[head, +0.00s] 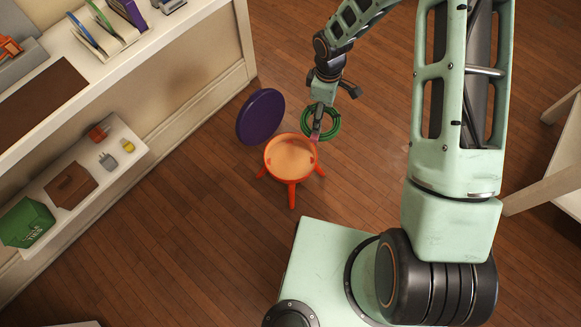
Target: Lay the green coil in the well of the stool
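The green coil (338,124) is a ring of cable just above and right of the stool's rim. My gripper (317,131) points down at the coil's left side and appears shut on it; the fingertips are small in this view. The orange stool (292,184) stands upright on short legs on the floor. Its round well (289,153) is open at the top, with a pale inside that looks empty.
A shelf unit at the left holds upright folders (128,13) above, and a green box (27,222), a brown box (70,186) and small plugs (108,161) below. A pale wooden frame (545,155) stands at the right. The wooden floor around the stool is mostly clear.

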